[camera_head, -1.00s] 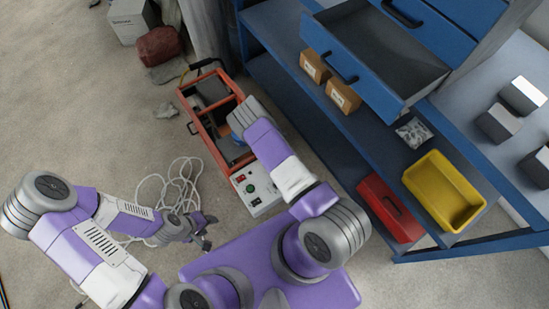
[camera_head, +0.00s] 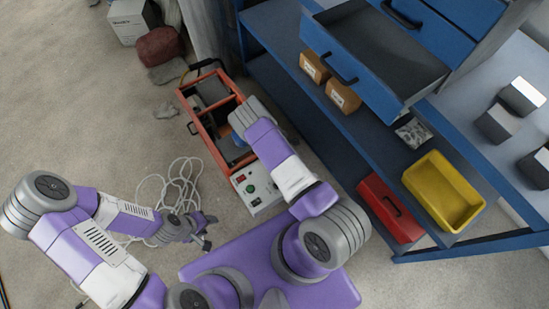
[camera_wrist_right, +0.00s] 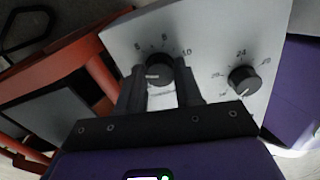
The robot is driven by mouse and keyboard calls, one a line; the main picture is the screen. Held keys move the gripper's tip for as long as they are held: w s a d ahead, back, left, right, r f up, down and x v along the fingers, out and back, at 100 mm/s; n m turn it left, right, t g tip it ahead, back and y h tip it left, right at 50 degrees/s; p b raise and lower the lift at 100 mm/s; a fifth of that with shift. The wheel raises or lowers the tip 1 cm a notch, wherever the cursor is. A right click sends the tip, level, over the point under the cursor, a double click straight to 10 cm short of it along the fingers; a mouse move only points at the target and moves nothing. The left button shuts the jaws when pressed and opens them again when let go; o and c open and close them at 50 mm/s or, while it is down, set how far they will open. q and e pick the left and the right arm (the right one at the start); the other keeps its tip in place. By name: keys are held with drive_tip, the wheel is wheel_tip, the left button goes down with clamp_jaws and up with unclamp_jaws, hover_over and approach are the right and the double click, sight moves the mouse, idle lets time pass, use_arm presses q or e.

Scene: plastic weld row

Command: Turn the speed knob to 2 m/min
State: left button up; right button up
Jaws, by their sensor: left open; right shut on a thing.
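The machine's light grey control panel (camera_wrist_right: 215,35) fills the top of the right wrist view. The black knob (camera_wrist_right: 160,68) with a scale reading 6, 8, 10 sits between the fingers of my right gripper (camera_wrist_right: 161,88), which is shut on it. Its white mark points left; the low end of the scale is hidden. A second black knob (camera_wrist_right: 244,80), with 24 on its scale, stands free to the right. In the head view my right arm hides its own gripper and both knobs. My left gripper (camera_head: 207,233) is open and empty, above the floor.
The red-framed machine (camera_head: 222,85) stands on the floor, with green and red buttons on its panel (camera_head: 262,205). A white cable (camera_head: 180,175) lies coiled to its left. A blue shelf unit (camera_head: 300,95) with a red box (camera_head: 375,215) and yellow bin (camera_head: 425,175) is to the right.

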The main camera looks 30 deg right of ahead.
drive_tip(key=n, duration=1.2)
drive_tip(key=shift+n, duration=0.4)
idle(0.3)
drive_tip(key=o, duration=1)
drive_tip(key=shift+p, duration=0.3)
wheel_tip(320, 180, up, 8)
drive_tip(key=p, duration=0.3)
drive_tip(key=shift+f, duration=0.2)
